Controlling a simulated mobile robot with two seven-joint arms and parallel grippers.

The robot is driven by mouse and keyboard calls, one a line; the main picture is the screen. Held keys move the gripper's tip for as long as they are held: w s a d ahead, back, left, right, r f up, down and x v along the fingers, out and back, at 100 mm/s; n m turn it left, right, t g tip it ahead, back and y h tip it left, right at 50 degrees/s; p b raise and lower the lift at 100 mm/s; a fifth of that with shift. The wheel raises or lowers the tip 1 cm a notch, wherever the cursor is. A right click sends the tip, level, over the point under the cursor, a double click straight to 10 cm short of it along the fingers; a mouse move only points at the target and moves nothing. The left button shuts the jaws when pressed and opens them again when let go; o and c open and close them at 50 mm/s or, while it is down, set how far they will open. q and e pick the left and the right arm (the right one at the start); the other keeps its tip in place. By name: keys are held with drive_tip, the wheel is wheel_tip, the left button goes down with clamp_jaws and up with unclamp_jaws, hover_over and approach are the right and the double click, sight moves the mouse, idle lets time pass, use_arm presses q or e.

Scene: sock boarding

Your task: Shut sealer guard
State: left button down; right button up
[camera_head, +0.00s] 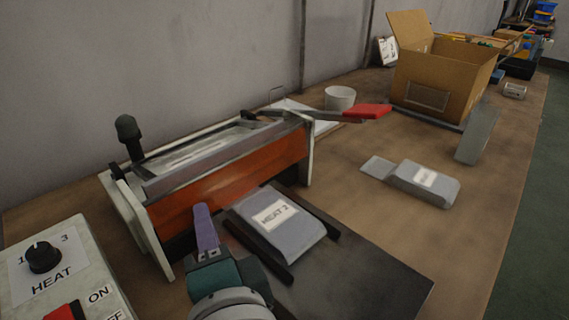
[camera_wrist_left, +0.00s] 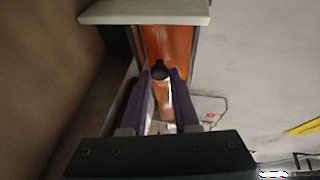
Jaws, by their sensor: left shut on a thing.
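The sealer's orange guard (camera_head: 235,182) is a see-through panel along the front of the sealer, between its pale end plates (camera_head: 135,222). In the left wrist view the orange guard (camera_wrist_left: 168,42) shows beyond the fingertips. My left gripper (camera_head: 205,220) has purple fingers and stands in front of the guard's lower edge. In the left wrist view its fingers (camera_wrist_left: 163,92) close around a small piece with a dark round knob and an orange part, which seems to belong to the guard. The exact contact is partly hidden. My right gripper is not in view.
A grey labelled pouch (camera_head: 280,225) lies on a dark rack just right of my left gripper. A control box (camera_head: 60,265) with a HEAT dial stands at front left. The sealer's red-handled lever (camera_head: 368,111) reaches right. An open carton (camera_head: 440,80) stands farther back.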

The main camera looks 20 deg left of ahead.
use_arm(q)
drive_tip(key=shift+w+a+f+m+t+y+b, duration=0.1)
drive_tip(key=shift+a+f+m+t+y+b, duration=0.2)
drive_tip(key=shift+b, duration=0.45)
drive_tip(key=shift+w+a+f+t+y+b, duration=0.1)
drive_tip(key=shift+f+t+y+b, duration=0.3)
drive_tip(key=shift+b, duration=0.3)
drive_tip(key=shift+y+b, duration=0.3)
drive_tip(key=shift+b, duration=0.05)
drive_tip(key=c, duration=0.7)
unclamp_jaws()
drive_tip(key=shift+a+r, duration=0.1)
drive_tip(key=shift+o, duration=0.2)
